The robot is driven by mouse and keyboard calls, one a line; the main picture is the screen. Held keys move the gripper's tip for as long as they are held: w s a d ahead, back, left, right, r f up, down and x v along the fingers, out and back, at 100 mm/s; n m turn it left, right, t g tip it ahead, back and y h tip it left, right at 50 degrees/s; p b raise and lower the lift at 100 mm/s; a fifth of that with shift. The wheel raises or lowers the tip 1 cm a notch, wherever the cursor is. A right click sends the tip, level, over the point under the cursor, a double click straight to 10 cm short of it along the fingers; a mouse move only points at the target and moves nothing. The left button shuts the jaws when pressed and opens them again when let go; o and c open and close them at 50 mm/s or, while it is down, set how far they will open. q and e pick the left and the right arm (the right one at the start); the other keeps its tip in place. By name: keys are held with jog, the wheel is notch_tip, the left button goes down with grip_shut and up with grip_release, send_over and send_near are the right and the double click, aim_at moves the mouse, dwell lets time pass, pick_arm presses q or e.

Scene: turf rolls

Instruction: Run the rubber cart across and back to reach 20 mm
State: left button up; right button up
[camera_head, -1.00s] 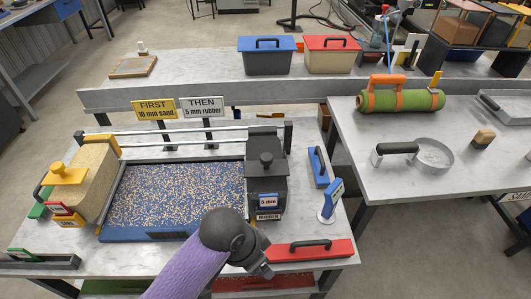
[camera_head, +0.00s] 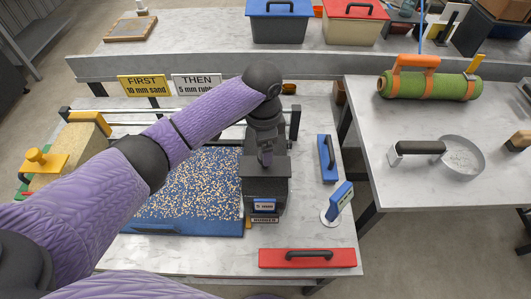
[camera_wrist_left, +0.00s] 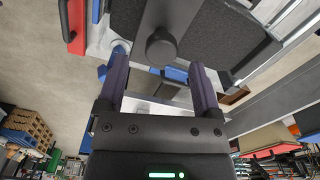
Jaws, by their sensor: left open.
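The rubber cart (camera_head: 264,192), a dark grey box with a blue label at its front, stands at the right end of the blue bed (camera_head: 205,180). The bed is blue with pale specks. My left gripper (camera_head: 266,157) is directly above the cart, pointing down. The knob is hidden in the head view. My left arm covers part of the bed. My right gripper is not in view.
The sand cart (camera_head: 75,145), with a yellow handle, stands at the bed's left end. Signs (camera_head: 145,85) stand behind the rail.

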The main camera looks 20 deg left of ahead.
pick_arm(q)
notch_tip(320, 180, down, 5)
jog(key=shift+w+f+b, duration=0.1)
jog(key=shift+f+b, duration=0.1)
jog(key=shift+b, duration=0.35)
grip_shut()
